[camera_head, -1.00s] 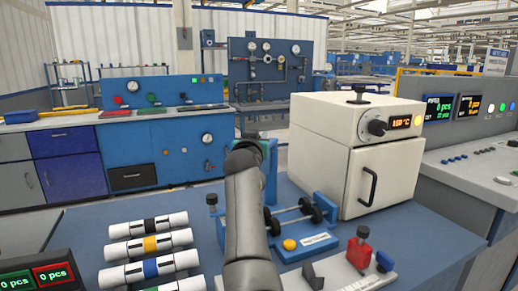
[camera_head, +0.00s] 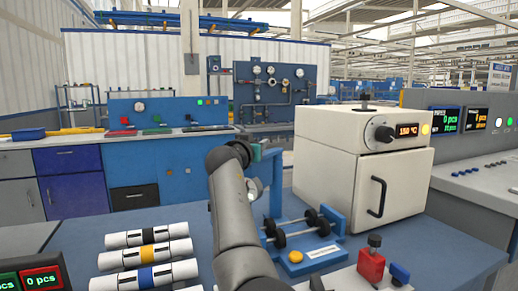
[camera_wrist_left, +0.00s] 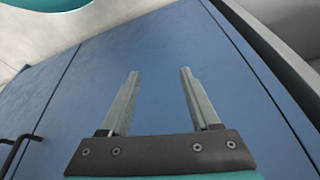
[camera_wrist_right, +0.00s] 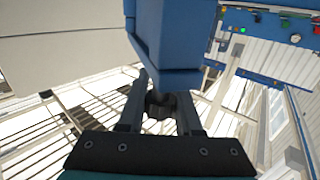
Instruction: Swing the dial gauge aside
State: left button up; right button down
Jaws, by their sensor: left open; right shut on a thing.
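The blue fixture (camera_head: 334,226) stands on the bench with a shaft (camera_head: 302,228) with dark discs across it and a blue post (camera_head: 276,185) at its back. In the head view my right arm covers the left of the post, and I cannot make out the dial gauge's face. My right gripper (camera_wrist_right: 160,100) is shut on a dark round knob (camera_wrist_right: 160,104) just under a blue block (camera_wrist_right: 178,50). In the head view its teal wrist is by the post top. My left gripper (camera_wrist_left: 157,72) is open and empty above a blue surface; it is outside the head view.
A white oven (camera_head: 330,165) stands right of the fixture. White pipes with coloured bands (camera_head: 150,252) lie at the left. A red block with a black knob (camera_head: 371,262) stands front right. A counter display (camera_head: 35,280) is at the front left. Blue bench top is clear between pipes and fixture.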

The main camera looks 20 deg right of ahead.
pick_arm(q)
jog(key=shift+a+f+g+p, duration=0.2)
jog(key=shift+f+p, duration=0.3)
jog(key=shift+f, duration=0.45)
jog(key=shift+a+f+g+p, duration=0.15)
jog(key=shift+f+p, duration=0.35)
jog(key=shift+f, duration=0.4)
pick_arm(e)
jog(key=shift+w+a+f+m+g+h, duration=0.15)
jog(key=shift+w+a+m+g+h, duration=0.25)
jog(key=shift+m+g+h, duration=0.2)
jog(key=shift+w+a+f+m+g+h, duration=0.15)
jog(key=shift+w+a+m+g+h, duration=0.15)
jog(key=shift+m+g+h, duration=0.3)
jog(key=c, duration=0.8)
grip_release()
jog(key=shift+r+h, duration=0.1)
jog(key=shift+h, duration=0.2)
jog(key=shift+o, duration=1)
jog(key=shift+d+r, duration=0.15)
pick_arm(q)
jog(key=shift+f, duration=0.1)
pick_arm(e)
jog(key=shift+s, duration=0.1)
